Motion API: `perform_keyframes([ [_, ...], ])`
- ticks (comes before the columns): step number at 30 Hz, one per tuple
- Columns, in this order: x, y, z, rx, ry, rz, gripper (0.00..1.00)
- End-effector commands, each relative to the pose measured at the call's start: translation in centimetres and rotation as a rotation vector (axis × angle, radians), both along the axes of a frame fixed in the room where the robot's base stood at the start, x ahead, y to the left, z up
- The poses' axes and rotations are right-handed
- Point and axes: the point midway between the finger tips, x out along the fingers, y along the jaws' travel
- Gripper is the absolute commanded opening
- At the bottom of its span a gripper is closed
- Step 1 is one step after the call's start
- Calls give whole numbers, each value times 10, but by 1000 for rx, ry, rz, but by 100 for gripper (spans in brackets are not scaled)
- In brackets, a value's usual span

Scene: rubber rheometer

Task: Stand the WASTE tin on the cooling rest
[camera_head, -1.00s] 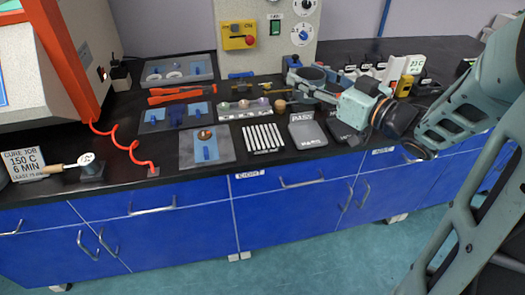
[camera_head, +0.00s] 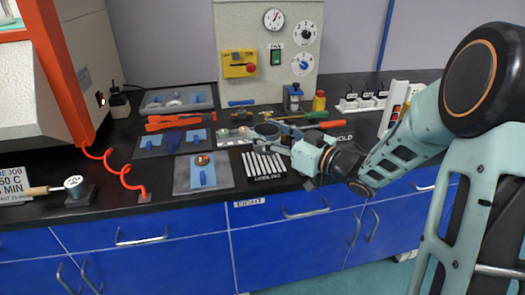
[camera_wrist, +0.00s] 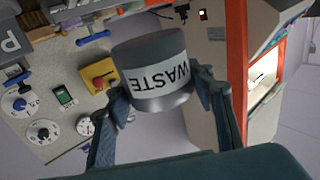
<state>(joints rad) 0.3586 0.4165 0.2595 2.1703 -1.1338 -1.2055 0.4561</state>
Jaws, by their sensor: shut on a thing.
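The WASTE tin (camera_wrist: 155,72) is a grey cylinder with a white label, held between the two fingers of my gripper (camera_wrist: 165,105) in the wrist view.
Left of the bars lies a grey tray (camera_head: 218,178) with a blue piece and a copper-coloured disc. Orange-handled tools (camera_head: 180,119) and small parts lie behind. A grey control panel (camera_head: 265,85) stands at the back.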

Motion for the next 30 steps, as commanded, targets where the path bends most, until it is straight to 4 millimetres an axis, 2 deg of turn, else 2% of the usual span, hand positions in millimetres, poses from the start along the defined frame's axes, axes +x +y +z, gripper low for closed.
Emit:
perform_keyframes([
  [7, 7, 10, -15, 1, 0, 1, 23],
  [14, 9, 11, -47, 1, 2, 0, 23],
  [26, 8, 11, -51, 1, -1, -1, 23],
  [27, 8, 11, -50, -1, -1, -1, 54],
  [30, 8, 11, -50, 0, 0, -1, 65],
])
